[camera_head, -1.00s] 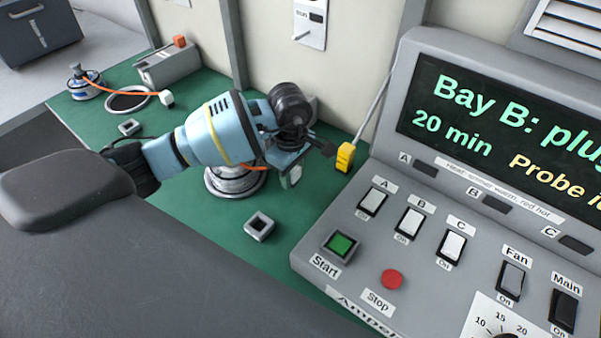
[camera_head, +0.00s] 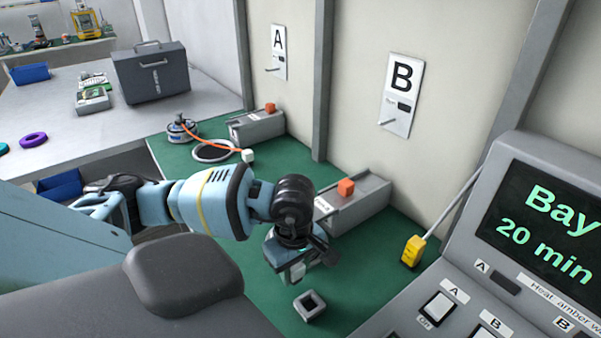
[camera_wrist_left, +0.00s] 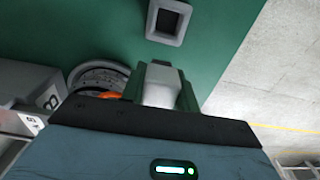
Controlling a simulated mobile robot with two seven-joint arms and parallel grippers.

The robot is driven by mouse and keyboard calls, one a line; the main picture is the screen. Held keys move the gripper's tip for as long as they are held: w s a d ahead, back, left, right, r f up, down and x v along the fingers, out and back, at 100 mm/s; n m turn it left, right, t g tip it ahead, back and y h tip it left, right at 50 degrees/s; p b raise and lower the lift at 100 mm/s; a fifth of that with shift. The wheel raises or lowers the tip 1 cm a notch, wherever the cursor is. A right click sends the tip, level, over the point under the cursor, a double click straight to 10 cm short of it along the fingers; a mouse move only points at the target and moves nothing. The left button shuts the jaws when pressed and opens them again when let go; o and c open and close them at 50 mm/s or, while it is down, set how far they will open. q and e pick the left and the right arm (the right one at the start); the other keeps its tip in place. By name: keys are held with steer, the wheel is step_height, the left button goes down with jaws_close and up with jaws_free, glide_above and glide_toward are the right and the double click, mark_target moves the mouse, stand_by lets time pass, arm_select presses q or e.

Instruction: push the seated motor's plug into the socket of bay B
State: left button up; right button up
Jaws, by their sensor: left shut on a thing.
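My left gripper (camera_head: 300,275) points down and is shut on a pale plug, seen best between its fingers in the left wrist view (camera_wrist_left: 160,86). The plug is held above the green bench top, apart from the square grey socket (camera_head: 310,305), which has a dark opening. In the left wrist view the socket (camera_wrist_left: 168,21) lies beyond the plug. The seated motor's round metal body (camera_wrist_left: 93,76) shows partly there, with a bit of orange cable (camera_wrist_left: 104,94) beside the gripper. In the head view my arm hides the motor. My right gripper is not in view.
Bay B's grey box (camera_head: 362,203) with an orange block stands behind my gripper. A yellow probe (camera_head: 412,250) hangs beside the control panel (camera_head: 455,285) at right. At bay A another motor (camera_head: 182,130) stands by an empty ring, its white plug (camera_head: 248,155) loose.

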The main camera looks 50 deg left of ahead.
arm_select(q)
steer(key=d+r+m, duration=0.6)
steer(key=d+m, duration=0.5)
steer(key=m, duration=0.5)
steer(key=shift+w+r, duration=0.15)
steer(key=shift+r, duration=0.2)
steer(key=shift+d+m, duration=0.15)
steer(key=shift+m, duration=0.15)
